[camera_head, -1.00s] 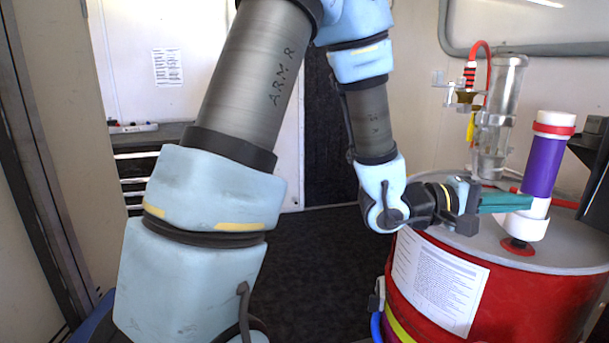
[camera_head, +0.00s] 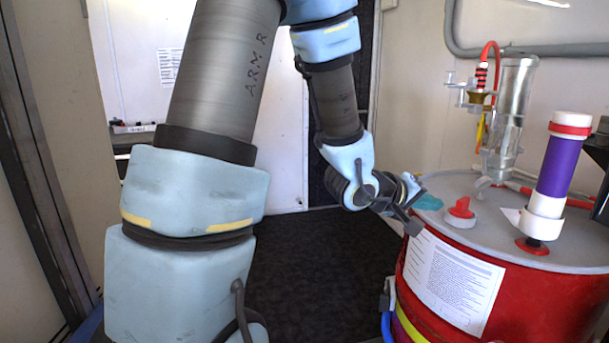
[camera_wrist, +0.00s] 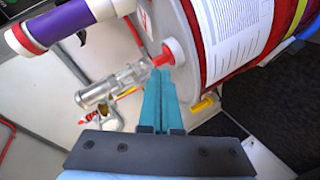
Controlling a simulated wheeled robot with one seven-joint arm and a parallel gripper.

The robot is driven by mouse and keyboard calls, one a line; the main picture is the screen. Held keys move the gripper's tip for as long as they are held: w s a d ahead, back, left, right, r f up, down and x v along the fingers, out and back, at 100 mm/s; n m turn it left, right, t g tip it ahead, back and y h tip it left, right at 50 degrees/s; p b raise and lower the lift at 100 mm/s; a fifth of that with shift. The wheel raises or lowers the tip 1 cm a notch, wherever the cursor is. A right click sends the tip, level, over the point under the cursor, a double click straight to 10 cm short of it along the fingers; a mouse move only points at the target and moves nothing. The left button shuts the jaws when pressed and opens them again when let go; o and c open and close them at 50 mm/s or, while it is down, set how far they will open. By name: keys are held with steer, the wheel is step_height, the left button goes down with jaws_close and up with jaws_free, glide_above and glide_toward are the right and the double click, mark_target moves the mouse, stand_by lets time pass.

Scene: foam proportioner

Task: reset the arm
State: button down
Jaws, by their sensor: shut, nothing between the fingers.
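My arm bends over from the left in the head view, with its grey link marked "ARM R". My gripper (camera_head: 430,202) is at the left edge of the drum's top, its teal fingers pointing right. It is apart from the purple and white cylinder (camera_head: 558,170). In the wrist view the teal fingers (camera_wrist: 161,85) lie together, shut with nothing between them. Their tips show close to a red cap on a white neck (camera_wrist: 172,53); I cannot tell whether they touch it.
The red drum (camera_head: 480,305) fills the lower right. On its grey top stand a red cap (camera_head: 461,208) and a clear cylinder with a red hose (camera_head: 508,110). Dark floor (camera_head: 310,270) lies open between my arm and the drum. A wall is at the left.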

steer(key=w+a+f+y, duration=0.25)
steer(key=a+y, duration=0.25)
steer(key=a, duration=0.5)
steer(key=w+a+f+y, duration=0.2)
steer(key=a+f+y, duration=0.15)
steer(key=a, duration=0.75)
steer(key=s+a+f+m+g+y, duration=0.1)
steer(key=s+a+g+y, duration=0.2)
steer(key=s+a, duration=0.7)
steer(key=shift+s+a+g, duration=0.15)
steer(key=shift+a+g, duration=0.65)
steer(key=shift+a, duration=0.05)
steer(key=shift+y, duration=0.25)
